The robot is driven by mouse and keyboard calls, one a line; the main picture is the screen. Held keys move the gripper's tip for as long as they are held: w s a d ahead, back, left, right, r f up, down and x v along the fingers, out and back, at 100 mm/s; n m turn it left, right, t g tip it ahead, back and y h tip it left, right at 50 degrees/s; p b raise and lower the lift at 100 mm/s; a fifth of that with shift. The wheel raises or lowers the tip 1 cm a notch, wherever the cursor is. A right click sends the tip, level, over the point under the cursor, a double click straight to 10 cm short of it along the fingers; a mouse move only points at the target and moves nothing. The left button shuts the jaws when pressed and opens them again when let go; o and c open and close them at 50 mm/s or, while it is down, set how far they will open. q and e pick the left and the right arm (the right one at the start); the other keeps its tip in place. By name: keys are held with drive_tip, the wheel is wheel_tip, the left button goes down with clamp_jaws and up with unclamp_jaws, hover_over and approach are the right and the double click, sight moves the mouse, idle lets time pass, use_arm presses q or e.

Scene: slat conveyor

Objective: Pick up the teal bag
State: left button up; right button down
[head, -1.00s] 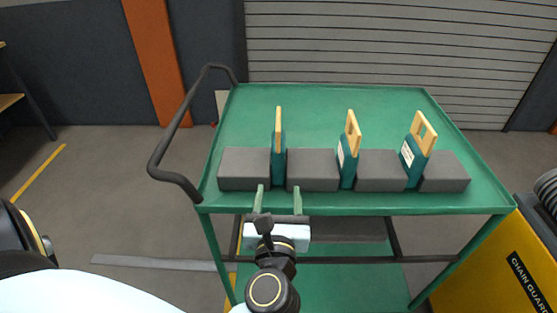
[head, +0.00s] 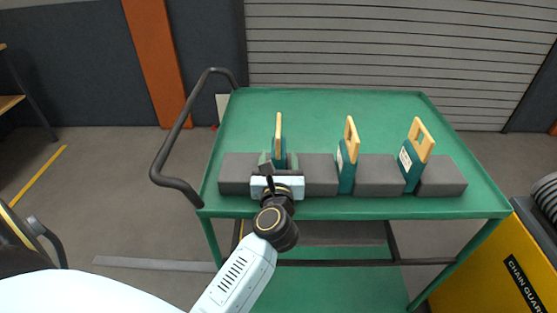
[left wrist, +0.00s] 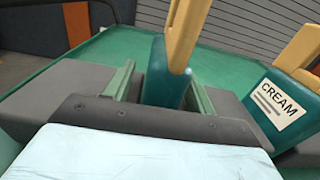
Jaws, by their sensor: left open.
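Three teal bags with yellow handles stand in a row between grey blocks. The left one (head: 279,149) is seen nearly edge-on, and its lower part is hidden behind my gripper in the head view. The middle bag (head: 347,172) and the right bag (head: 411,165) carry white labels. My left gripper (head: 278,160) is open at the left bag. In the left wrist view its green fingers stand on either side of that bag (left wrist: 165,80), with gaps visible. The neighbouring bag's label (left wrist: 278,103) reads CREAM. My right gripper is not in view.
The grey blocks (head: 378,176) sit close beside the bags along the front of the green cart top (head: 310,110). The cart's dark handle rail (head: 172,150) rises at the left. A yellow unit (head: 500,265) stands at the right. The cart top behind the row is clear.

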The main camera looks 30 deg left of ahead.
sight(281, 148)
use_arm(q)
drive_tip(key=shift+w, duration=0.1)
drive_tip(key=c, duration=1.1)
wheel_tip(281, 148, up, 10)
drive_tip(key=p, duration=0.4)
drive_tip(key=shift+r, duration=0.1)
drive_tip(key=shift+c, duration=0.2)
drive_tip(key=shift+s+d+m+t+h, duration=0.2)
drive_tip(key=shift+d+m+t+h, duration=0.2)
drive_tip(key=shift+h, duration=0.1)
drive_tip(key=s+d+f+m+t+h, duration=0.2)
drive_tip(key=s+d+m+h, duration=0.3)
drive_tip(key=d+h, duration=0.3)
drive_tip(key=shift+s+d+f+m+h, duration=0.2)
drive_tip(key=shift+s+d+m+h, duration=0.15)
drive_tip(key=shift+d, duration=0.15)
